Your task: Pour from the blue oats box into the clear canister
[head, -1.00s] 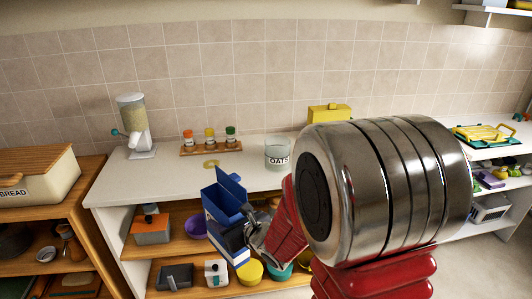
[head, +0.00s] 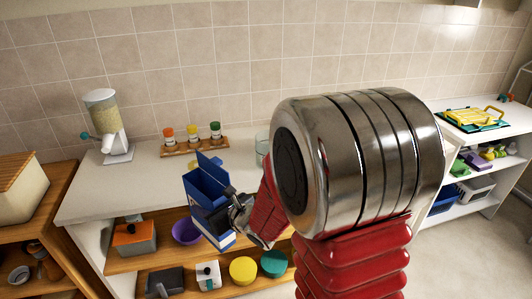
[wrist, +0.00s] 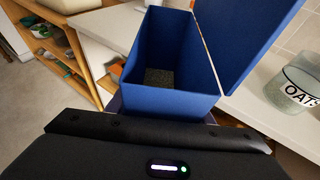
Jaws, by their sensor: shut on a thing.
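The blue oats box (head: 207,187) is in my gripper (head: 238,212), held in front of the counter's front edge with its lid flap open. In the wrist view the box (wrist: 170,95) is seen from above, with a grainy grey-brown fill low inside. The clear canister (head: 262,142) stands on the counter behind my arm, which hides most of it. In the wrist view the canister (wrist: 296,92), marked OATS, is at the right edge, apart from the box. My fingertips are mostly hidden behind the box and wrist.
A grain dispenser (head: 106,125) stands on the counter (head: 80,197) at the left. A wooden rack (head: 197,147) with several spice jars is at the back. Shelves below hold a purple bowl (head: 186,232) and several containers. The counter between dispenser and box is clear.

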